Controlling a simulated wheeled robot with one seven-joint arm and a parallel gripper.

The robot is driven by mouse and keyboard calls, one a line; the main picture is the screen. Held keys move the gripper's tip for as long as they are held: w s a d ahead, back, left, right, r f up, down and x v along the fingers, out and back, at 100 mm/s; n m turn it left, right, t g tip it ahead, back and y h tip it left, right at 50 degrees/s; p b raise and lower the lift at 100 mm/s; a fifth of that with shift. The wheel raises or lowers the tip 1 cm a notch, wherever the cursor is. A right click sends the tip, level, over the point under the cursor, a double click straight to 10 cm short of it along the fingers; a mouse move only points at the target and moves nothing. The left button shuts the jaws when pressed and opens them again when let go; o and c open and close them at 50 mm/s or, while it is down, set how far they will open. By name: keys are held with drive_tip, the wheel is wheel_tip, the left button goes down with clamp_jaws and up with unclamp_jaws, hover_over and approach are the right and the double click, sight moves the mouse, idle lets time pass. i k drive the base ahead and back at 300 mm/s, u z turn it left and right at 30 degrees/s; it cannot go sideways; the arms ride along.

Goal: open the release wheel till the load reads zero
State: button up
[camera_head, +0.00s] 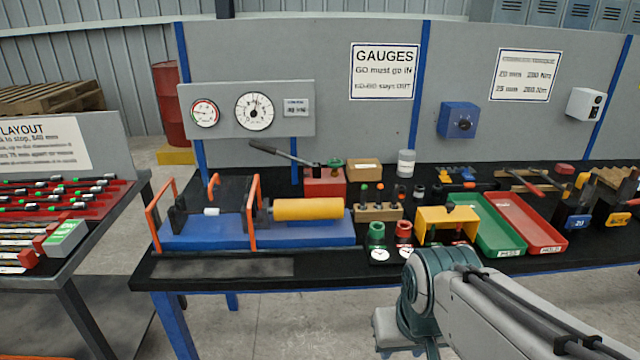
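A red hand pump block (325,184) stands on the black bench behind the yellow cylinder, with a dark lever (280,152) reaching up to the left. A small green wheel (333,163) sits on top of the pump; it looks like the release wheel. On the grey gauge panel (225,127) are a small red-rimmed dial (205,113), a large white dial (254,111) and a small display (296,107). The readings are too small to tell. My arm enters at the lower right, in front of the bench and well away from the wheel. My gripper is not visible.
A yellow cylinder (308,209) lies on a blue base (200,236) with orange guard bars (252,208). A cardboard box (364,171) and white tub (406,163) stand right of the pump. Green (489,226) and red (527,224) trays lie farther right.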

sight(335, 163)
drive_tip(key=u, duration=0.25)
drive_tip(key=i, duration=1.15)
drive_tip(key=z, duration=0.8)
